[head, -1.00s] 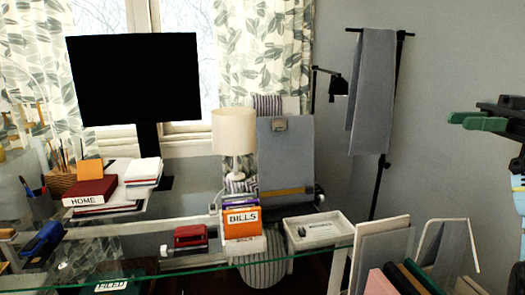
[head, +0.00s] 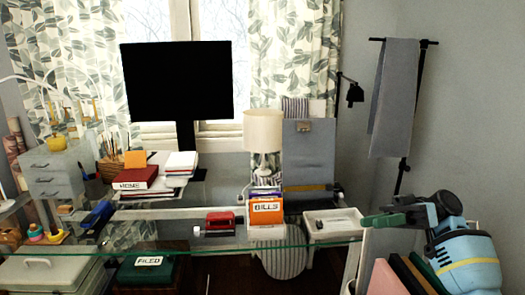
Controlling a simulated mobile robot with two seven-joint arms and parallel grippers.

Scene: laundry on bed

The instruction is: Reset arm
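My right gripper (head: 380,220) is in the head view at the lower right. Its green fingers point left, and the blue and black arm is behind it. It is seen from the side, in front of the small white tray (head: 330,234) and the glass desk edge. Nothing shows held in it, but I cannot tell how far its fingers are apart. My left gripper and arm are not in view.
A glass desk holds an orange BILLS box (head: 266,212), a red stapler-like item (head: 220,223), a lamp (head: 263,132) and books (head: 135,178). A black monitor (head: 177,80) stands behind. Colored folders (head: 385,280) are close below my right arm. A grey cloth (head: 393,95) hangs on a rack.

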